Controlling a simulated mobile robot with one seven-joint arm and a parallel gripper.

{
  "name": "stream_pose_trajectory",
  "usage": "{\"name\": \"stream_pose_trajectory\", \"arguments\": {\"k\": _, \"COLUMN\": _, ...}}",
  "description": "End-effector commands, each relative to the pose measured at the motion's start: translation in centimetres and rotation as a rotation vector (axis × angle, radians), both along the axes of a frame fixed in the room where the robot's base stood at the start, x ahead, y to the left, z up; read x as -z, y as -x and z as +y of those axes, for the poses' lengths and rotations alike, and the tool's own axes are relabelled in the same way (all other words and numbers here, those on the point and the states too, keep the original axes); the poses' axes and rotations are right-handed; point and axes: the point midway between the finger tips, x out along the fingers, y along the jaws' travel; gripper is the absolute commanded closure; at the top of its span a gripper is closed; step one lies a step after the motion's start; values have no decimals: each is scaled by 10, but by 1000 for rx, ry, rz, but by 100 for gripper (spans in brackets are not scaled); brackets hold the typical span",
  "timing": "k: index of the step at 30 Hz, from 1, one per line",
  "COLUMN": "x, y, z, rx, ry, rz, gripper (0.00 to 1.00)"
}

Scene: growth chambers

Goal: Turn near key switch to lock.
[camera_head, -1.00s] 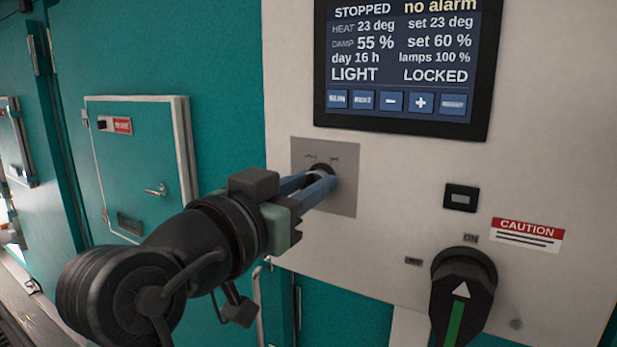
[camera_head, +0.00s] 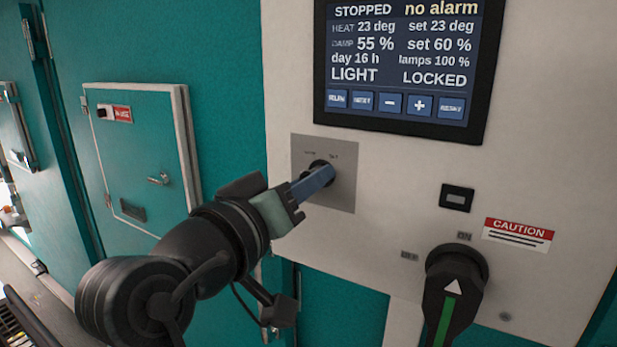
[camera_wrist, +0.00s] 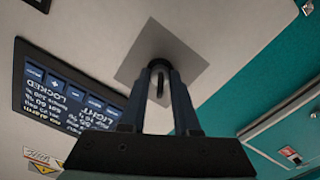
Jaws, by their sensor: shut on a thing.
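The key switch (camera_head: 319,165) is a round dark switch on a square grey plate (camera_head: 342,190), set in the pale panel below the screen. My gripper (camera_head: 324,176) reaches it from the lower left, and its blue fingers are shut on the key. The wrist view shows the key (camera_wrist: 159,84) between the two fingertips, in front of the grey plate. The fingers hide part of the switch. The screen (camera_head: 402,65) reads "STOPPED", "no alarm", "LIGHT" and "LOCKED".
A black rotary handle (camera_head: 452,290) with a green stripe sits at the lower right, under a small black-framed window (camera_head: 457,198). A red and white caution label (camera_head: 517,234) is beside it. A teal hatch (camera_head: 140,155) is on the left.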

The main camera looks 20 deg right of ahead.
Motion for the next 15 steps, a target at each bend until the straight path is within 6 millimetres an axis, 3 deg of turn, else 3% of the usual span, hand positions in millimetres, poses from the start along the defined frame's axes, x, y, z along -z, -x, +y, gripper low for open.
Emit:
{"name": "stream_pose_trajectory", "arguments": {"k": 11, "x": -2, "y": 0, "z": 1, "rx": -4, "ry": 8, "rz": 0, "gripper": 100}}
{"name": "stream_pose_trajectory", "arguments": {"k": 12, "x": -2, "y": 0, "z": 1, "rx": -4, "ry": 8, "rz": 0, "gripper": 67}}
{"name": "stream_pose_trajectory", "arguments": {"k": 13, "x": -2, "y": 0, "z": 1, "rx": -3, "ry": 7, "rz": 0, "gripper": 62}}
{"name": "stream_pose_trajectory", "arguments": {"k": 15, "x": -1, "y": 0, "z": 1, "rx": -3, "ry": 6, "rz": 1, "gripper": 62}}
